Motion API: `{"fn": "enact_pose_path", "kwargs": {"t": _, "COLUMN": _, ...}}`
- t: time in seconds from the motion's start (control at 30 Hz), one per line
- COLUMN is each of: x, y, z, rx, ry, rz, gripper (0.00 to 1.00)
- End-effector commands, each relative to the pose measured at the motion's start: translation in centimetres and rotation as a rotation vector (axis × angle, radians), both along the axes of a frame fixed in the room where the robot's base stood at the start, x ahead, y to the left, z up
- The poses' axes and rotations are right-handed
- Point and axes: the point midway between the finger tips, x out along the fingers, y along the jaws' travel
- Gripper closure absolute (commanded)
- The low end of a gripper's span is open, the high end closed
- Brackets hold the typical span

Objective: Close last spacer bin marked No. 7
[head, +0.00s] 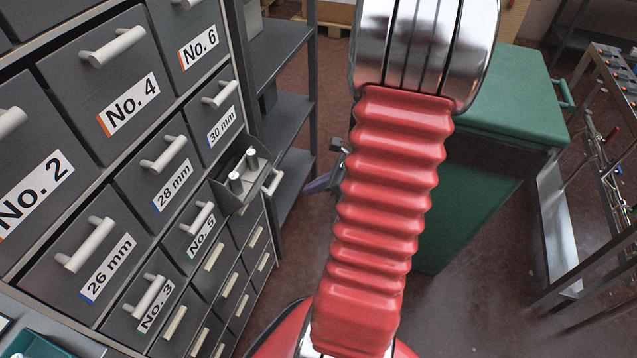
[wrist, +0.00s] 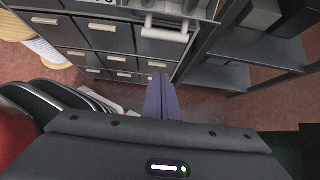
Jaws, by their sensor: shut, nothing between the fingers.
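One bin (head: 232,196) in the grey cabinet stands pulled out in the head view, to the right of the No. 5 bin (head: 196,232). Pale upright parts stand inside it, and a pale handle (head: 273,182) is on its front. Its label cannot be read from here. My gripper (head: 308,187) is just right of this bin's front, apart from it and partly hidden by my red arm. In the wrist view my purple fingers (wrist: 160,80) are shut and empty, below a pale bin handle (wrist: 165,33) at the top.
The other bins in view, such as No. 4 (head: 120,95) and 28 mm (head: 165,170), are shut. Grey shelving (head: 285,45) stands right of the cabinet. A green cabinet (head: 510,100) and a metal rack (head: 610,180) are at the right. Reddish floor lies open between.

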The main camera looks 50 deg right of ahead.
Motion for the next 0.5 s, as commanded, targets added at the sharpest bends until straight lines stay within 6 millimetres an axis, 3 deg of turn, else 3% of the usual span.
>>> {"fn": "enact_pose_path", "kwargs": {"t": 0.4, "x": 3.5, "y": 1.3, "z": -4.1, "rx": 0.002, "ry": 0.002, "rz": 0.002, "gripper": 1.0}}
{"fn": "enact_pose_path", "kwargs": {"t": 0.5, "x": 4.4, "y": 1.6, "z": -3.9, "rx": -0.002, "ry": -0.001, "rz": 0.004, "gripper": 1.0}}
